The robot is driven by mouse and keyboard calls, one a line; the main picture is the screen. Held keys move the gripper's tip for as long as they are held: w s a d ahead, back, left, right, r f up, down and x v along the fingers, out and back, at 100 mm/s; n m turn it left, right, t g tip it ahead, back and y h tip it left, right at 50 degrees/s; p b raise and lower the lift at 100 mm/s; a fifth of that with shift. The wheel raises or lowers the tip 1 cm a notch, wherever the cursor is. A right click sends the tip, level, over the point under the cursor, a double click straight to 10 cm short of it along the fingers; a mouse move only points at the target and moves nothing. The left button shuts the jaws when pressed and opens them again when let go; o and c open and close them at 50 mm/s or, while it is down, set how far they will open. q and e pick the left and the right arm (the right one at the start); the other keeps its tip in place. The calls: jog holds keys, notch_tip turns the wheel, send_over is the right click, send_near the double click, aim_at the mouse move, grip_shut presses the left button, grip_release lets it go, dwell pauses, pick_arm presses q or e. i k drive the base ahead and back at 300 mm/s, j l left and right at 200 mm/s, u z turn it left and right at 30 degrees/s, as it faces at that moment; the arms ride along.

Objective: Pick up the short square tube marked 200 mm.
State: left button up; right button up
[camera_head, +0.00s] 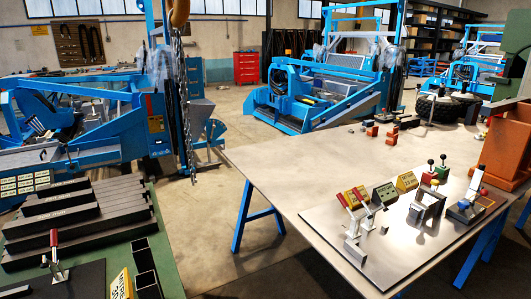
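Dark square tubes (90,228) lie stacked on the green-edged table at the lower left. Shorter dark square tubes with open ends (145,262) stand at that table's front right, beside a yellow sign (120,286) that is cut off by the bottom edge. I cannot read a clear 200 mm mark on any tube. Neither of my grippers is in view.
A red-handled clamp (55,252) stands on a dark plate in front of the tube stack. A large pale table (290,170) on the right holds a plate with clamps, yellow signs and small blocks. A chain (186,110) hangs near the left table. Open floor lies between the tables.

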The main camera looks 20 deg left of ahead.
aim_at(67, 187)
jog(key=k+j, duration=0.2)
jog(key=j, duration=0.25)
jog(key=k+j, duration=0.25)
jog(key=j, duration=0.2)
jog(key=k+j+z, duration=0.1)
jog(key=j, duration=0.35)
jog(key=k+j, duration=0.35)
jog(key=k+j+z, duration=0.1)
jog(key=k+j, duration=0.15)
jog(key=j, duration=0.3)
jog(key=k+j, duration=0.25)
jog(key=j, duration=0.8)
jog(key=k+j+z, duration=0.1)
jog(key=j, duration=0.55)
jog(key=j+z, duration=0.1)
jog(key=j, duration=0.55)
jog(key=k+j, duration=0.15)
jog(key=j, duration=0.5)
jog(key=i+j, duration=0.35)
jog(key=i+j+z, duration=0.1)
jog(key=i+j, duration=0.3)
jog(key=j, duration=0.2)
